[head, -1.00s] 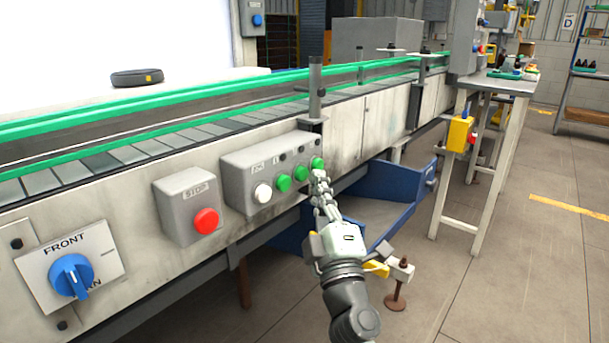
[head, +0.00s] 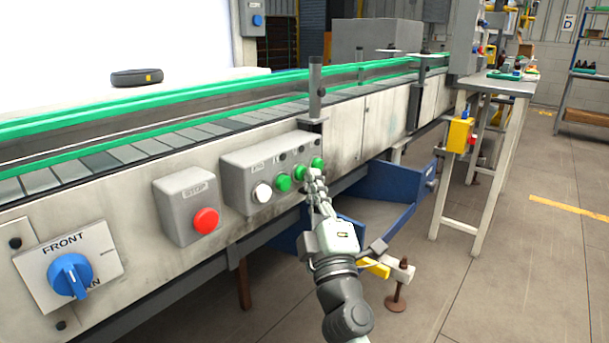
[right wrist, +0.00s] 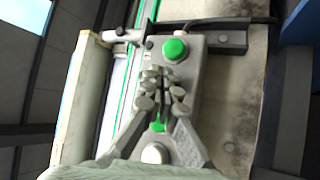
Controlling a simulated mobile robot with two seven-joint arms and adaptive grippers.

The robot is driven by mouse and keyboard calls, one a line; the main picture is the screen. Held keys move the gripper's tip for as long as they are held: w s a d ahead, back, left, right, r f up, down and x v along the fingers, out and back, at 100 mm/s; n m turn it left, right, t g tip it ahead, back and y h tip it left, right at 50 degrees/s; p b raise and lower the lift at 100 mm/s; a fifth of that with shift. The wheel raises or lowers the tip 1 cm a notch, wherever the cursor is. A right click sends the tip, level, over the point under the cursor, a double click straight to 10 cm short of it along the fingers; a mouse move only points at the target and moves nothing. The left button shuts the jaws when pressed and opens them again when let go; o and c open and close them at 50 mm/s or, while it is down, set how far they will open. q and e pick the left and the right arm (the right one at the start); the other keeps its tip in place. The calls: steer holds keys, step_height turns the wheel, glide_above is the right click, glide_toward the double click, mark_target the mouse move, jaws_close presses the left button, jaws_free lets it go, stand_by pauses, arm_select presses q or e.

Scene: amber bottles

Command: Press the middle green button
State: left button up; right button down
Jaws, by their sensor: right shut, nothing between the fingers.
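A grey button box (head: 238,187) on the conveyor's side carries a white button (head: 262,192) and a row of three green buttons. The middle green button (head: 300,173) lies between the left green button (head: 283,183) and the right green button (head: 317,163). My right gripper (head: 311,173) is shut and empty, its tips just beside the middle green button; contact cannot be told. In the right wrist view the fingers (right wrist: 163,78) hide the middle button. The right green button (right wrist: 174,50) shows beyond them, the left one (right wrist: 158,126) partly between them. My left gripper is out of view.
A red stop button (head: 206,220) on its own grey box and a blue rotary switch (head: 70,275) sit to the left. The conveyor (head: 130,151) runs behind the box. A blue chute (head: 390,187) stands right of my gripper; open floor lies further right.

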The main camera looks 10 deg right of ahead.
steer(key=shift+w+a, duration=0.15)
stand_by(0.5)
steer(key=shift+s+d, duration=0.5)
steer(key=shift+s, duration=0.2)
steer(key=shift+s+d, duration=0.8)
steer(key=shift+s, duration=0.2)
steer(key=shift+s+d, duration=0.8)
steer(key=shift+s, duration=0.2)
